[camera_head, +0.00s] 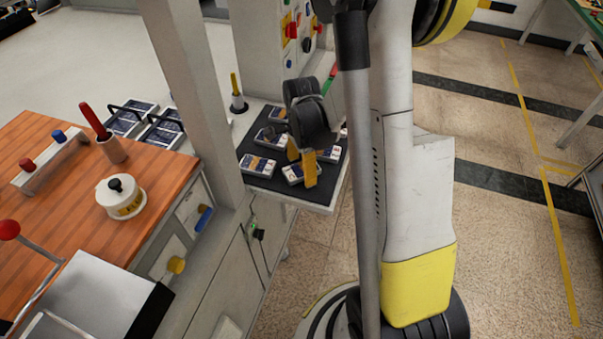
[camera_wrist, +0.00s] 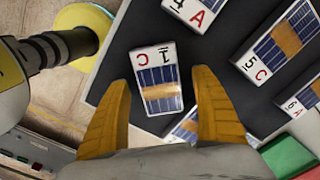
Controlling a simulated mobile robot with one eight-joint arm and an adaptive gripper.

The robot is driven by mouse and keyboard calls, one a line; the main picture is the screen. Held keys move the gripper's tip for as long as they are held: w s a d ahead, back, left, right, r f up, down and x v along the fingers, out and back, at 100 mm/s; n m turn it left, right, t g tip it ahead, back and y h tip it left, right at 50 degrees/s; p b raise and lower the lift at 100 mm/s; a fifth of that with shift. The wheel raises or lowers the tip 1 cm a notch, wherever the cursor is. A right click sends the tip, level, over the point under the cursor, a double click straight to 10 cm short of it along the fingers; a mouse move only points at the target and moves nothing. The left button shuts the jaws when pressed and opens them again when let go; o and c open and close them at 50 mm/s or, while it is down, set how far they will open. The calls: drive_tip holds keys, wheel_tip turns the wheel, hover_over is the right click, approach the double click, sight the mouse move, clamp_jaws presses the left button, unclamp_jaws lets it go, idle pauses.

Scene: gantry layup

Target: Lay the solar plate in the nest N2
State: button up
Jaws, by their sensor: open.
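My gripper (camera_head: 301,168) hangs low over a dark mat (camera_head: 268,183) that bears several small solar plates. In the wrist view its two yellow fingers (camera_wrist: 160,76) are spread wide with nothing gripped. A solar plate marked 1 C (camera_wrist: 161,84), with blue cells and a tan band, lies between and just beyond the fingers. Its far end reaches past the fingertips; I cannot tell how high the fingers are above it. Other plates marked 4 A (camera_wrist: 197,12), 5 C (camera_wrist: 272,42) and 6 A (camera_wrist: 302,98) lie nearby. No label N2 is readable in either view.
Dark panels with black handles (camera_head: 163,128) lie left of a grey post (camera_head: 195,80). A wooden bench (camera_head: 60,190) holds a white round pot (camera_head: 121,197) and a cup with a red-handled tool (camera_head: 112,150). A green block (camera_wrist: 288,155) lies near the right finger.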

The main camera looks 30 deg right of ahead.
drive_tip(key=shift+f, duration=0.25)
drive_tip(key=c, duration=1.5)
drive_tip(key=shift+o, duration=0.2)
drive_tip(key=shift+r, duration=0.1)
